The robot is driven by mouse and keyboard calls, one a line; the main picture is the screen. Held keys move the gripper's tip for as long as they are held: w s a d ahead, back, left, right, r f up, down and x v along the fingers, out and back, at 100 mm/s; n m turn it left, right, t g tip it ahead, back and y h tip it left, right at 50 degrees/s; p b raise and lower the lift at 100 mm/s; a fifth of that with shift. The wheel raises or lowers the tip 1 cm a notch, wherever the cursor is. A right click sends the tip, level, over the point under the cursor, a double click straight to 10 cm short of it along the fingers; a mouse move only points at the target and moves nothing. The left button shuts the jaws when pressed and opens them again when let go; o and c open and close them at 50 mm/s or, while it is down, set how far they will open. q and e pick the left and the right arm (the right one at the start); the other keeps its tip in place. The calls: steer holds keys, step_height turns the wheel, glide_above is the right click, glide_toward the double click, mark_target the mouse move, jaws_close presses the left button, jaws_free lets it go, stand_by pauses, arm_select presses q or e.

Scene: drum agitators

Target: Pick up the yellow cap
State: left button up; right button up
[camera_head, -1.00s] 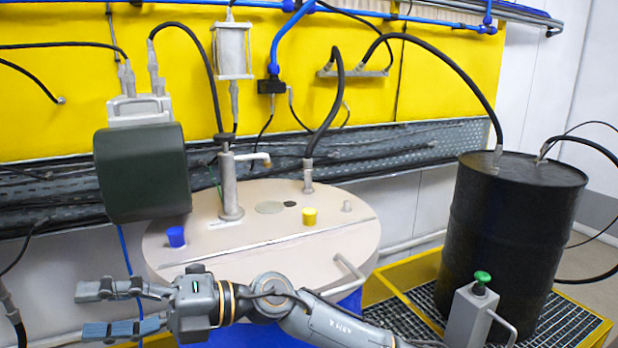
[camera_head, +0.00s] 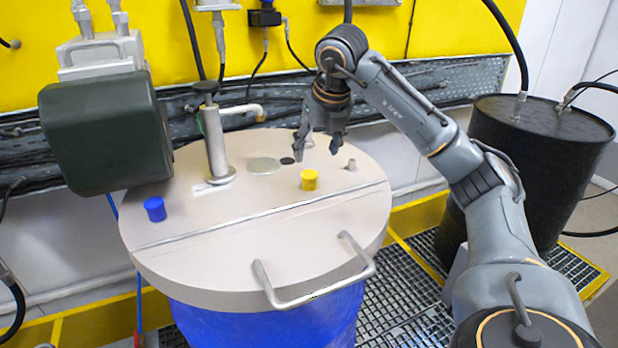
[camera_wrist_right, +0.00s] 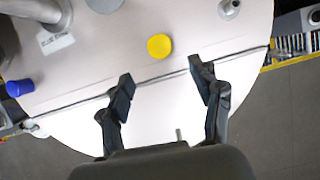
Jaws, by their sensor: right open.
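The yellow cap (camera_head: 310,180) stands upright on the beige round drum lid (camera_head: 215,255), on the far side of the lid's seam. It also shows in the right wrist view (camera_wrist_right: 160,46), just beyond and between the fingertips. My right gripper (camera_head: 320,143) points down above the lid, behind and above the cap in the head view. Its two fingers are apart with nothing between them, as the right wrist view (camera_wrist_right: 160,78) shows. The gripper and the cap are apart. My left gripper is not in view.
A blue cap (camera_head: 155,209) sits at the lid's left. A metal post (camera_head: 213,140) with a spout stands at the back, and a small metal stub (camera_head: 351,165) is right of the yellow cap. A handle (camera_head: 315,290) juts from the front. A black drum (camera_head: 540,150) stands right.

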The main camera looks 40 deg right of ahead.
mark_target(310, 173)
steer(key=x, duration=0.4)
steer(key=shift+w+d+f, duration=0.1)
steer(key=shift+w+d, duration=0.05)
steer(key=shift+d, duration=0.15)
steer(key=shift+w+f+p, duration=0.1)
steer(key=shift+f+p, duration=0.15)
steer(key=shift+p, duration=0.2)
steer(key=p+x, duration=0.2)
steer(key=x, duration=0.3)
steer(key=shift+w+r, duration=0.1)
steer(key=shift+w, duration=0.05)
steer(key=shift+a, duration=0.1)
steer(key=c, duration=0.9)
